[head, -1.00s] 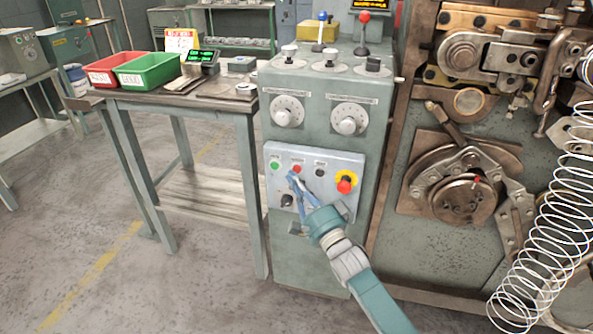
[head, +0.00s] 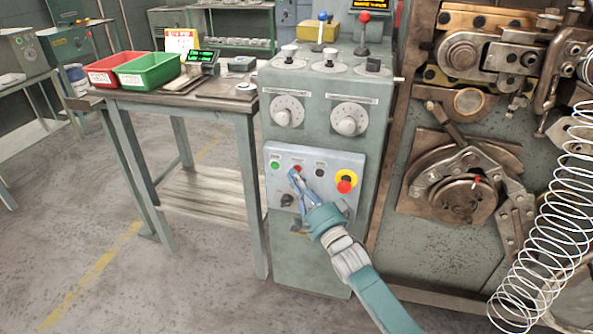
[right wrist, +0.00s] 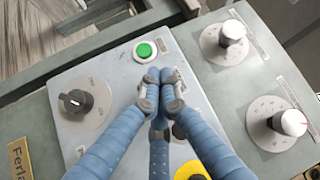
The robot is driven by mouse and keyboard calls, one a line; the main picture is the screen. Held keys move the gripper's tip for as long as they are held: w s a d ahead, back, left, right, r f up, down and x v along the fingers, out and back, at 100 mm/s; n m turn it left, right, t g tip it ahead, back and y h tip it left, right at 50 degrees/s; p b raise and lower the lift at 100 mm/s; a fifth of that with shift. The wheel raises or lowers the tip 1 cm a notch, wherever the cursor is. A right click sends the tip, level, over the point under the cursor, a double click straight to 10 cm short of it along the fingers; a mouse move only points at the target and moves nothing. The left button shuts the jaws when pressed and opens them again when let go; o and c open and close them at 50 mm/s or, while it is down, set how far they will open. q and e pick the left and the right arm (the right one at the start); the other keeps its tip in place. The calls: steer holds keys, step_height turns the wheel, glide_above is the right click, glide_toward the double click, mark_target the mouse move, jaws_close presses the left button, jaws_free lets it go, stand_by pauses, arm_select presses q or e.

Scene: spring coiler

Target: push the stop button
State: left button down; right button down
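The control panel (head: 272,183) is a light grey plate on the front of the machine cabinet. Its small red button (head: 297,168) sits between a green button (head: 275,165) and a black button (head: 320,172). My right gripper (head: 293,174) is at the panel, with its blue fingertips over or just below the red button. I cannot tell whether they touch it. In the right wrist view the fingertips (right wrist: 160,77) are together with nothing visible between them, close to the green button (right wrist: 145,51). The red button is hidden there behind the fingers. My left gripper is not in view.
A red mushroom button (head: 345,184) on a yellow ring is right of my gripper. A black rotary knob (head: 287,200) is below. Two dials (head: 287,111) are above the panel. A table (head: 190,102) with red and green bins stands left, a coiled spring (head: 545,220) right.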

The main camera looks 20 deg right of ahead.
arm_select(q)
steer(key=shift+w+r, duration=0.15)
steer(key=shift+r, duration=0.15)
arm_select(e)
steer(key=shift+w+d, duration=0.15)
steer(key=shift+w, duration=0.15)
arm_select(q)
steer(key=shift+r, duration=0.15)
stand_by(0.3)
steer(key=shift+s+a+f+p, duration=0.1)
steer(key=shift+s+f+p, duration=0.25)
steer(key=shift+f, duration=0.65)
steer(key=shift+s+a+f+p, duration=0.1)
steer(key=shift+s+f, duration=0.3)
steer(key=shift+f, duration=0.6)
arm_select(e)
steer(key=shift+s+a, duration=0.35)
steer(key=shift+s, duration=0.3)
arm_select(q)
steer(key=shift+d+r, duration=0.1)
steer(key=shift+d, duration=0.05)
arm_select(e)
steer(key=shift+s+a, duration=0.1)
